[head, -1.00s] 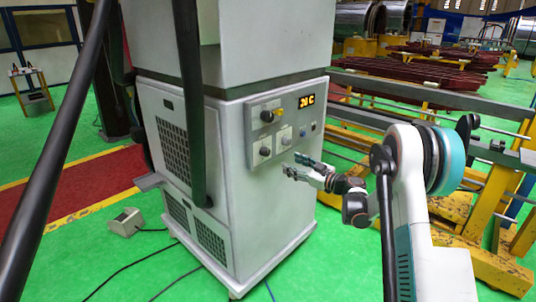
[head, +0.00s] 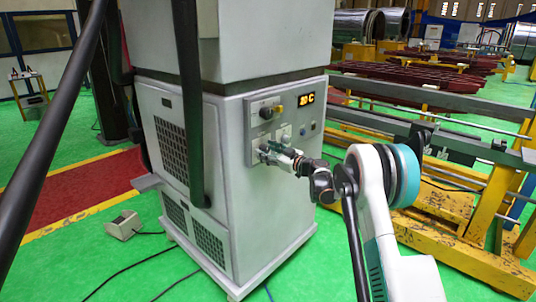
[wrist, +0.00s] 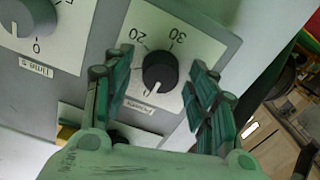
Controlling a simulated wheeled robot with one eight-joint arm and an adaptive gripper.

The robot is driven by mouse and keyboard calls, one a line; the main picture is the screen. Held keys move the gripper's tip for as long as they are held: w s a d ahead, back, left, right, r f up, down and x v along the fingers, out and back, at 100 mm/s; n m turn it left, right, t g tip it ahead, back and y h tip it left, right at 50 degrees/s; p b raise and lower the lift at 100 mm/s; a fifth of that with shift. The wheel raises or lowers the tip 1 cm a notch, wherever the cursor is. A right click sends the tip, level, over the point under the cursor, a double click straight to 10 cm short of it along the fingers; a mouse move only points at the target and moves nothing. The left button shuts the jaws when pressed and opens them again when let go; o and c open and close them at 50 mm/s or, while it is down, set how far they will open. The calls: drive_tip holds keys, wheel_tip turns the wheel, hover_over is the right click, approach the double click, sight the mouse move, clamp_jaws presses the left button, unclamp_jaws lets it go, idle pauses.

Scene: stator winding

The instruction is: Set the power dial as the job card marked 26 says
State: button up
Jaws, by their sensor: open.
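A round black dial (wrist: 158,70) sits on a white plate with printed numbers, among them 20 and 30, in the wrist view. A small label beside it appears to read Power. My gripper (wrist: 160,62) is open, with one green finger on each side of this dial; I cannot tell whether they touch it. In the head view my gripper (head: 268,153) is at the lower left knob of the control panel (head: 252,125) and hides most of it. The dial's exact pointer setting is unclear. No job card is readable.
The head view shows an upper knob (head: 266,113), a lit orange display (head: 306,100) and the grey cabinet (head: 270,215). Yellow racks (head: 460,215) stand to the right.

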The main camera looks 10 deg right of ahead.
drive_tip(key=c, duration=1)
drive_tip(key=shift+c, duration=0.2)
